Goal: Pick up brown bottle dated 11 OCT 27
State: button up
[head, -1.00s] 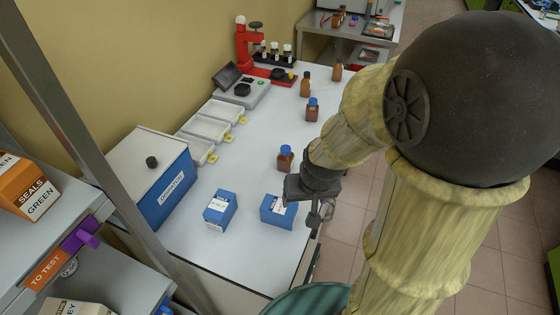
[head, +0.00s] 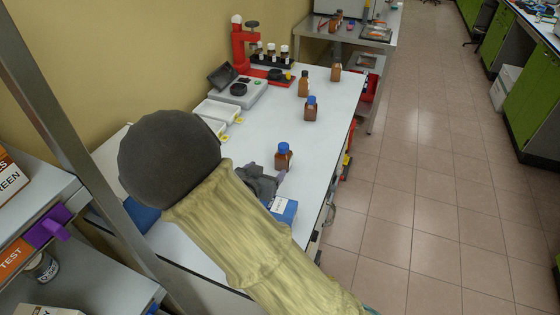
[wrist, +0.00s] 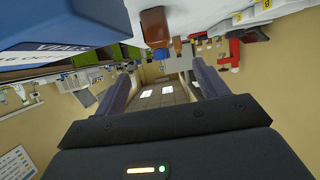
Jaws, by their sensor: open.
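A brown bottle with a blue cap (head: 284,157) stands upright near the table's front edge. My gripper (head: 281,177) is low beside it, on its near side. A second blue-capped brown bottle (head: 311,110) stands farther back, with two brown-capped bottles (head: 303,86) and (head: 336,73) behind it. No date is readable on any bottle. In the wrist view my gripper (wrist: 161,69) is open and empty, its fingers apart. A brown bottle (wrist: 154,27) shows beyond the fingertips, above the gap, and another brown bottle (wrist: 183,47) lies farther off.
A blue box (head: 284,210) sits close by my gripper; a blue box marked VIALS (wrist: 60,28) fills the wrist view's upper left. White trays (head: 217,109), a grey device (head: 240,92) and a red stand (head: 240,48) line the wall side. A shelf post (head: 75,130) stands left.

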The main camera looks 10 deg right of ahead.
aim_at(281, 156)
jog(key=shift+w+d, duration=0.1)
jog(key=x, duration=1.2)
jog(key=shift+f, duration=0.15)
jog(key=p+x, duration=0.1)
jog(key=x, duration=0.4)
jog(key=shift+d, duration=0.1)
jog(key=c, duration=1.2)
